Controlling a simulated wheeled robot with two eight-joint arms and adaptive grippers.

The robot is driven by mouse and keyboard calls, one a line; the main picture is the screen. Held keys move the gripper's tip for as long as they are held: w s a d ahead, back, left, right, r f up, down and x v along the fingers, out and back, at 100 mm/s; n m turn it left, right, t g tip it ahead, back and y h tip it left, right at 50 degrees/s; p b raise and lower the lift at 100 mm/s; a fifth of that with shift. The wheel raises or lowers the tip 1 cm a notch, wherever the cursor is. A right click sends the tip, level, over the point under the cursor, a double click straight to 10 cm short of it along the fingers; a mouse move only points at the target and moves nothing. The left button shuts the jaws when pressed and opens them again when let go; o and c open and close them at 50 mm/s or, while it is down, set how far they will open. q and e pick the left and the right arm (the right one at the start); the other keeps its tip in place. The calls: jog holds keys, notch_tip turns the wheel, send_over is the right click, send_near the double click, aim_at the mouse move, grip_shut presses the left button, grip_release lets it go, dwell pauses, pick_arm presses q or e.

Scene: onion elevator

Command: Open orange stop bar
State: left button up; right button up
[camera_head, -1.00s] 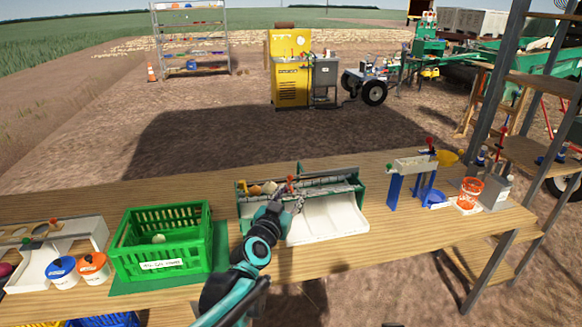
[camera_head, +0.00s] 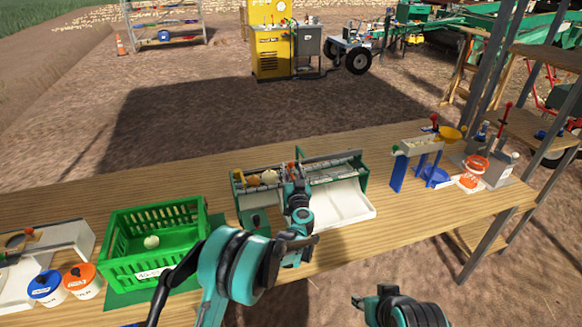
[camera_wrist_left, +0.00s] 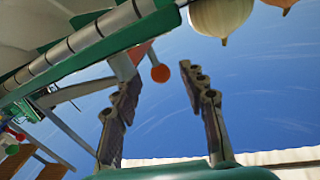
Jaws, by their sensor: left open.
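In the left wrist view a small orange-red ball knob (camera_wrist_left: 160,73) on a thin stem stands in the gap between the two fingers of my left gripper (camera_wrist_left: 159,82); I take it as part of the orange stop bar. The fingers are spread on either side of it, and I see no clear contact. In the head view my left gripper (camera_head: 293,184) is at the middle of the green and white roller unit (camera_head: 340,204), and a small red spot (camera_head: 290,166) shows just behind it. Most of the bar is hidden there. My right gripper is not in view.
Several onions (camera_head: 269,177) lie in the roller unit's left part. A green crate (camera_head: 150,275) with a pale onion stands to the left. A blue-legged stand (camera_head: 398,173) is to the right.

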aim_at(293, 165)
pick_arm(q)
jog(key=shift+w+a, duration=0.2)
jog(key=shift+w, duration=1.35)
jog(key=shift+r, duration=0.1)
grip_shut()
jog(key=shift+b, duration=0.3)
jog(key=shift+d+m+h, duration=0.2)
jog(key=shift+m+h, duration=0.2)
jog(key=shift+h, duration=0.25)
jog(key=shift+d+m+h, duration=0.2)
jog(key=shift+m+h, duration=0.2)
jog(key=shift+h, duration=0.25)
grip_release()
